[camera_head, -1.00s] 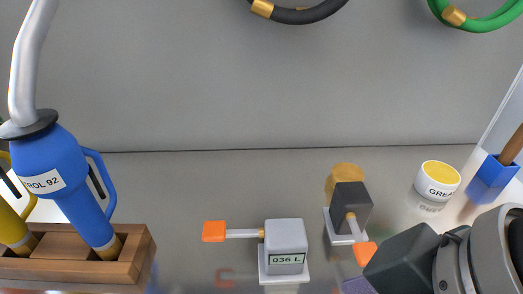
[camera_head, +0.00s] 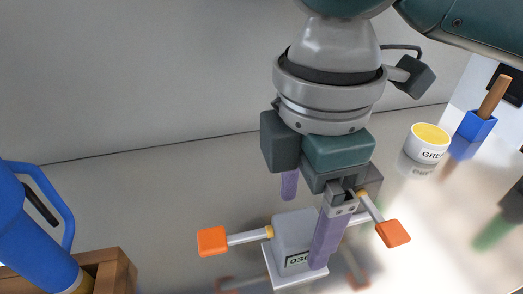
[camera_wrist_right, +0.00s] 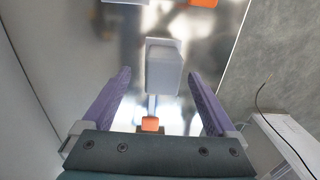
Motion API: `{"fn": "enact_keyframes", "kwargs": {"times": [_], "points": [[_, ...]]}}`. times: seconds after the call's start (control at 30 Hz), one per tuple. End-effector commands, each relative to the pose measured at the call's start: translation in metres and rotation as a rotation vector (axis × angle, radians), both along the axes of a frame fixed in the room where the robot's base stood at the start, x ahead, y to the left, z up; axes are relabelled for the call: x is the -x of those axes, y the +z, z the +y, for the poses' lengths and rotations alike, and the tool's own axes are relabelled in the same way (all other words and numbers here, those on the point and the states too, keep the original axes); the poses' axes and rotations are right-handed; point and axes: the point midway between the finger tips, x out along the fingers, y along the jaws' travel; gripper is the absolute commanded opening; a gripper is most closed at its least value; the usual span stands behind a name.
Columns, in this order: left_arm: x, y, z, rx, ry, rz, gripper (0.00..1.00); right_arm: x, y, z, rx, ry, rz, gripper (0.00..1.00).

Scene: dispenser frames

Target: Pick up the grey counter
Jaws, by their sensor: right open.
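The grey counter (camera_head: 292,240) is a light grey block on a white base. It has a label, partly hidden now, and a lever with an orange end (camera_head: 212,241) to its left. My right gripper (camera_head: 304,230) is open above it, with purple fingers pointing down. One finger passes in front of the counter's right side and the other is behind it. In the right wrist view the counter (camera_wrist_right: 163,72) shows between the open fingers, its orange-ended lever toward the palm. I cannot tell whether a finger touches it. My left gripper is not in view.
A white grease tub (camera_head: 427,146) and a blue holder (camera_head: 477,126) stand at the right. A blue nozzle (camera_head: 35,235) in a wooden rack (camera_head: 120,272) stands at the left.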

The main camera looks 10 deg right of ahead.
Motion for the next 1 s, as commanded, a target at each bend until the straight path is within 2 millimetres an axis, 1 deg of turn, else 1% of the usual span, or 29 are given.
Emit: {"fn": "enact_keyframes", "kwargs": {"times": [0.33,0.43,0.67,1.0], "points": [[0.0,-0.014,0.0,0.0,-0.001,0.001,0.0,0.006,-0.048,0.002,0.0,-0.001,0.0,0.93],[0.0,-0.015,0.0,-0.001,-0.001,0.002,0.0,0.005,-0.054,0.002,0.0,0.0,-0.003,0.93],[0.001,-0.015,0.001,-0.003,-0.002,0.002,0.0,0.005,-0.054,0.002,0.0,0.0,-0.004,0.91],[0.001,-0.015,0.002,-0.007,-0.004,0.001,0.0,0.005,-0.053,0.002,-0.001,0.0,-0.004,0.53]]}}
